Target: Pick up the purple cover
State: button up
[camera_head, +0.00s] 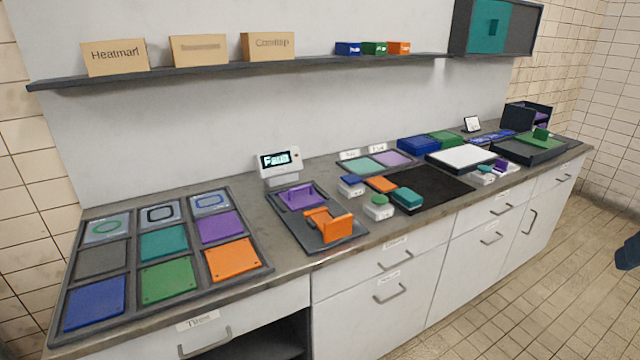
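Several purple things are in the head view, and I cannot tell for certain which one is the cover. A purple piece with a raised handle-like part (300,196) lies in a small dark tray (345,243), behind an orange bracket-like piece (328,226). A flat purple plate (221,227) sits in the right column of the large compartment tray (75,275), above an orange plate (234,260). A flat purple pad (393,158) lies farther back beside a teal pad (359,168). My gripper is not in view.
A small display (279,162) stands behind the small tray. Small blocks on white bases and a dark mat (436,187) fill the counter's middle. A shelf (240,66) with boxes hangs above. The tiled floor (530,275) in front is clear. A dark blue object (628,252) shows at the right edge.

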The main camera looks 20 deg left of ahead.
aim_at(301, 197)
jog(key=u, duration=0.4)
jog(key=i, duration=1.05)
jog(key=u, duration=1)
jog(key=i, duration=0.5)
jog(key=u, duration=0.3)
jog(key=k, duration=0.8)
jog(key=u, duration=0.2)
jog(key=i, duration=0.8)
jog(key=z, duration=0.1)
